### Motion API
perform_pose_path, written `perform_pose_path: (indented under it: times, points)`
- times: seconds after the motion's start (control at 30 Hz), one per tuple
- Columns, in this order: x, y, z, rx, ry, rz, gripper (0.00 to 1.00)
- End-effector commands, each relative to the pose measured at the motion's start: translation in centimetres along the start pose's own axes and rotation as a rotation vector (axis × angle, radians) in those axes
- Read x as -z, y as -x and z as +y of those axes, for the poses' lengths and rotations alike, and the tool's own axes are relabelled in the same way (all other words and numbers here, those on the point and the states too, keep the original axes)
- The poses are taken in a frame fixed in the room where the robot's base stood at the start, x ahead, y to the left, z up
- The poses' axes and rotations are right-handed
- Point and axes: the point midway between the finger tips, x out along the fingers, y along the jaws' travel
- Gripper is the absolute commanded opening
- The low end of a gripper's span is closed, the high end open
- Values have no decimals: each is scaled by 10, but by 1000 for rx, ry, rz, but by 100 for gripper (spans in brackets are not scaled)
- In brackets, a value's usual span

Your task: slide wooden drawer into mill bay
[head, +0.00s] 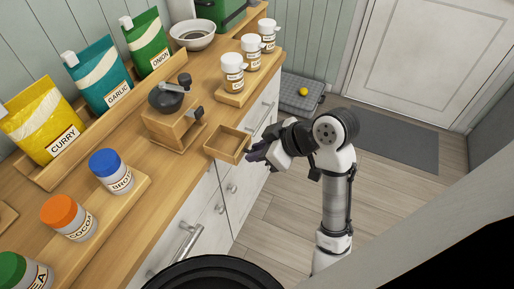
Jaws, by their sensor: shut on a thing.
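The wooden drawer (228,144) is a small open-topped box, held at the counter's front edge to the right of the mill. My gripper (255,152) is shut on the drawer's near right side; the fingers are partly hidden and small here. The drawer looks empty and roughly level. The mill (172,124) has a wooden body with a dark bowl and crank on top and stands on a wooden base on the counter. Its bay opening is not clearly visible from this angle. The drawer is apart from the mill, with a short gap between them.
The wooden counter (140,222) holds pouches in a rack (92,127), jars on a tray (128,190), white-lidded shakers on a board (236,97), and a bowl (192,35). Cabinet handles (188,240) stick out below. The floor to the right is mostly open.

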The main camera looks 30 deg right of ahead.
Motion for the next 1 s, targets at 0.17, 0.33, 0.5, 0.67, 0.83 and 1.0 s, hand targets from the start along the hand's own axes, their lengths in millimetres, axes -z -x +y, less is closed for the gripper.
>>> perform_pose_path:
  times: [0.17,0.33,0.5,0.67,0.83,1.0]
  points:
    - [0,-1,0,2,1,5,0]
    - [7,-14,0,3,2,4,0]
    - [16,-26,0,2,1,5,0]
    - [21,-34,1,0,-1,5,0]
    - [24,-37,0,0,-2,5,0]
    - [24,-38,1,0,-2,4,0]
